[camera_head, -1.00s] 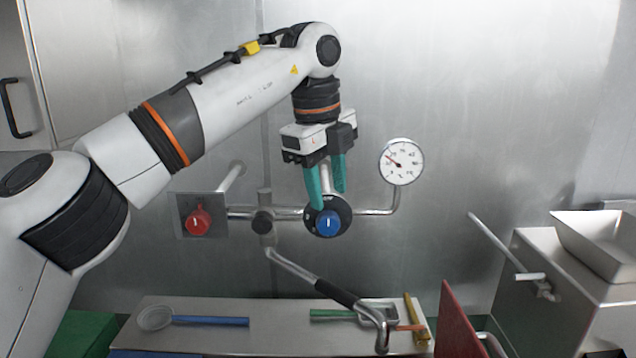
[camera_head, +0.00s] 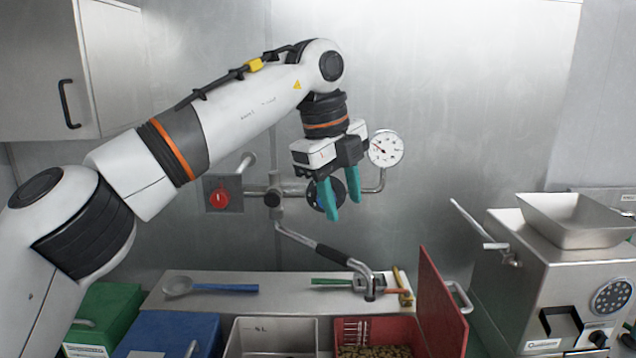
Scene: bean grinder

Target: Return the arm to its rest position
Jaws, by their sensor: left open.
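My left arm (camera_head: 235,110) reaches in from the left. Its gripper (camera_head: 341,210) has teal fingers that are apart, pointing down with nothing between them. My right gripper is out of view.
A red knob (camera_head: 219,197), a gauge (camera_head: 385,149) and a pipe are on the steel wall. Below are a shelf (camera_head: 275,285) with tools, a green box (camera_head: 105,312), a blue box (camera_head: 170,335) and a red bin (camera_head: 390,328). A grinder (camera_head: 545,270) stands right.

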